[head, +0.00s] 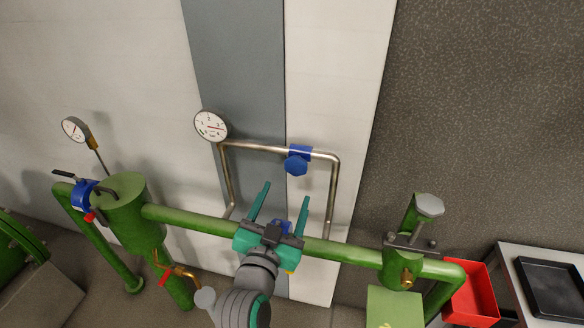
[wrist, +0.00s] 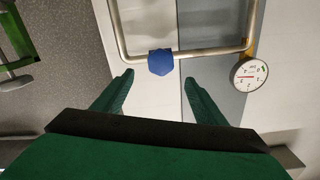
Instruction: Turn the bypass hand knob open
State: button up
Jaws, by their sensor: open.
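The bypass hand knob is a blue faceted knob (head: 296,165) with a blue valve body on the thin steel bypass pipe (head: 262,147), above the thick green pipe (head: 190,218). In the wrist view the blue knob (wrist: 161,62) sits just beyond the fingertips, roughly centred between them. My gripper (head: 287,190) is open and empty, with its two green fingers pointing up toward the knob from below. In the wrist view my gripper (wrist: 158,75) shows both fingers apart, with a visible gap between them and the knob. Nothing hides the knob in either view.
A round gauge (head: 211,126) stands at the bypass pipe's left corner; another gauge (head: 75,129) is farther left. A green strainer body (head: 124,210) with a blue valve is at left. A red bin (head: 472,300) and black tray (head: 552,288) lie at right.

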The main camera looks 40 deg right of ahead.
aim_at(295, 168)
jog(key=x, duration=1)
jog(key=shift+w+d, duration=0.2)
jog(key=shift+w, duration=0.05)
jog(key=shift+a, duration=0.1)
jog(key=shift+c, duration=1.1)
jog(key=shift+s+r, duration=0.1)
jog(key=c, duration=0.8)
